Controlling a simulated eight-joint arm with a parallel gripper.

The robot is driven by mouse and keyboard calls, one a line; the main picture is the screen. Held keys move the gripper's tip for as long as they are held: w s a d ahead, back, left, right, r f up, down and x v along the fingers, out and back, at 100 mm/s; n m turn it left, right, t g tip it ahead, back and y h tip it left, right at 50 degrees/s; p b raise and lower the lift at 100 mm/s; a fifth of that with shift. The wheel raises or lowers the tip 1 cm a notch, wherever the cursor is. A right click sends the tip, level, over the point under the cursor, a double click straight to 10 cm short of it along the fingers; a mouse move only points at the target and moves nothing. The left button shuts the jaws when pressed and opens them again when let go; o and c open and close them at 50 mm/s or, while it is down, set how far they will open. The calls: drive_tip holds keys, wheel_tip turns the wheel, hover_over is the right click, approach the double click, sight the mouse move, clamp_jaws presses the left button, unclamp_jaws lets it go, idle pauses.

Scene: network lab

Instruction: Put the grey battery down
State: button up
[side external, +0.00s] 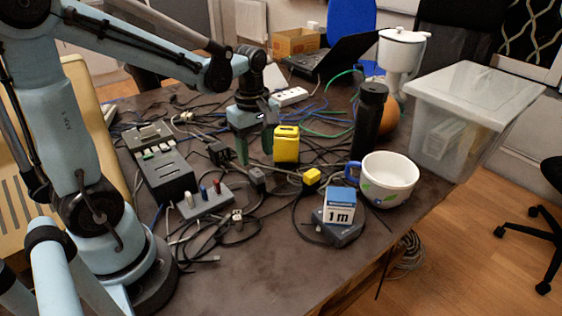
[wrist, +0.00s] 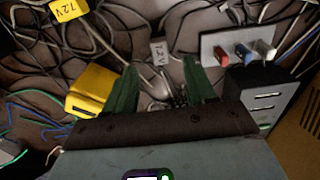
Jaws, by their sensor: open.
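The battery looks apart from both fingers, but the exact gap is hard to tell.
A yellow box (side external: 286,146) stands close beside my gripper. A yellow battery (side external: 312,177), a grey block with coloured plugs (side external: 206,203) and a black box (side external: 168,175) are near. A cup (side external: 388,182) and black bottle (side external: 369,120) stand right. The table's front is clearer.

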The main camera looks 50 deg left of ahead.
sight(257, 172)
drive_tip(key=s+d+r+m+t, duration=0.3)
drive_tip(key=d+r+m+t, duration=0.2)
drive_tip(key=m, duration=1.3)
drive_tip(key=shift+d+t, duration=1)
drive_tip(key=shift+t, duration=0.1)
